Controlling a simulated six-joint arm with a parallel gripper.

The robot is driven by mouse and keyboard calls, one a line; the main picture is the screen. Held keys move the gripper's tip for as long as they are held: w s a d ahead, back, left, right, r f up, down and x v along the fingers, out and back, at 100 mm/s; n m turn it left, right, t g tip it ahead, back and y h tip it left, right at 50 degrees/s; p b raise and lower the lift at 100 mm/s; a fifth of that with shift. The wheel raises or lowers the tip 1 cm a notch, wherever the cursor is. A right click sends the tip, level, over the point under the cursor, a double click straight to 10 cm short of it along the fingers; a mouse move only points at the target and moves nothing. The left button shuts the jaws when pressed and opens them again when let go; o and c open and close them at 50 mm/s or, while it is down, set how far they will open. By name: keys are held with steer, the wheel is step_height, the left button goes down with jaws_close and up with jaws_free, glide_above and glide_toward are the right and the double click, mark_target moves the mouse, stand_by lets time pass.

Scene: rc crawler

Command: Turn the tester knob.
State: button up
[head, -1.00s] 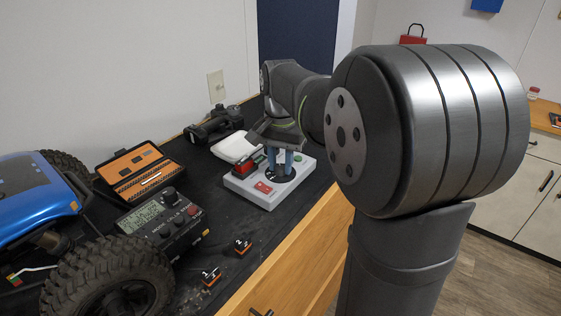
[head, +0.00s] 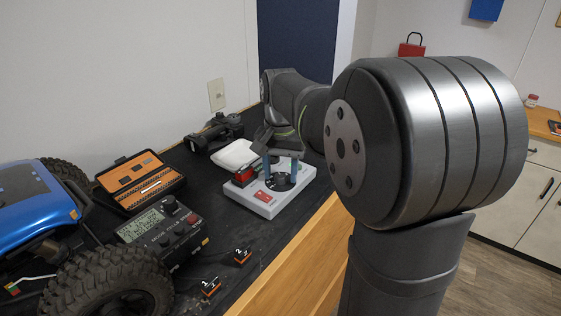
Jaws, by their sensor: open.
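The tester (head: 258,202) is a light grey box on the black bench mat, with a red rocker switch, a green button and a round black dial plate (head: 280,183). My gripper (head: 281,172) points down over the dial plate, its two blue-grey fingers apart, one on each side of the plate's middle. The knob itself is hard to make out between the fingers. I cannot tell whether the fingertips touch it.
A red and black block (head: 243,177) sits at the tester's left. A meter with a screen (head: 148,223), an orange case (head: 140,180), a white pad (head: 234,155), two small numbered blocks (head: 242,256) and a blue crawler (head: 35,205) crowd the left.

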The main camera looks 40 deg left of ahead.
mark_target(281, 175)
step_height(281, 175, up, 17)
steer(key=shift+r, duration=0.2)
steer(key=shift+f, duration=0.15)
stand_by(0.6)
step_height(281, 175, down, 17)
steer(key=shift+f, duration=0.15)
stand_by(0.4)
